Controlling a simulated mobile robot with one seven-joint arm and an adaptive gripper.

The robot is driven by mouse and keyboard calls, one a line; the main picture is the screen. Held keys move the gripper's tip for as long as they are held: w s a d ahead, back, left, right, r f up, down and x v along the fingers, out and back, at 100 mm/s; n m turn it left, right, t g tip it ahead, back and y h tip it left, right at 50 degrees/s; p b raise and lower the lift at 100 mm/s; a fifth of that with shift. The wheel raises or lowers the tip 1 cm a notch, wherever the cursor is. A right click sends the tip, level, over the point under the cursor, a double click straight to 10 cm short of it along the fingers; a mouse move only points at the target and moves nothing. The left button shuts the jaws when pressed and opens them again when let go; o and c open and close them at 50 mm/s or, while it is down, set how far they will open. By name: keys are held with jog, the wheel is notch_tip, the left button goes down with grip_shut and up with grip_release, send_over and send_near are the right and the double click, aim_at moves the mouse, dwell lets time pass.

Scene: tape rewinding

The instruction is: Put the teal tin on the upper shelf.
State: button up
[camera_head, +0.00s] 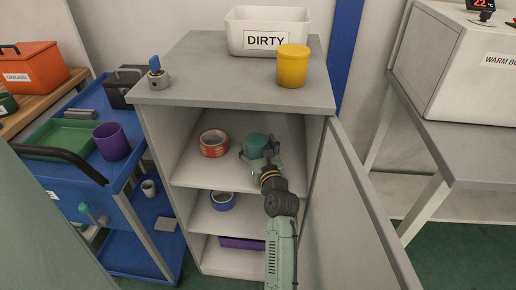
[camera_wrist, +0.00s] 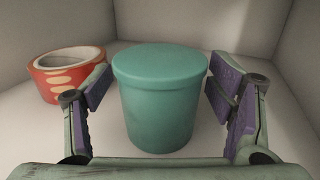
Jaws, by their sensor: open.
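The teal tin (camera_head: 257,143) stands upright on the upper shelf (camera_head: 198,182) inside the open grey cabinet. In the wrist view the tin (camera_wrist: 160,100) sits centred between my fingers, lid on top, with a gap on each side. My gripper (camera_head: 259,158) is inside the cabinet at the upper shelf; its fingers (camera_wrist: 164,97) are open around the tin and do not appear to touch it. The tin's lower part is hidden by my gripper in the head view.
A red and cream tape roll (camera_head: 214,143) lies left of the tin, also in the wrist view (camera_wrist: 67,75). A blue roll (camera_head: 222,201) is on the shelf below. The open door (camera_head: 355,215) bounds the right. A yellow tin (camera_head: 292,66) and DIRTY bin (camera_head: 266,30) stand on top.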

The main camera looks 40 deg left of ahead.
jog(key=b+v, duration=0.1)
jog(key=v, duration=1.1)
jog(key=shift+r+b, duration=0.1)
jog(key=shift+b, duration=0.3)
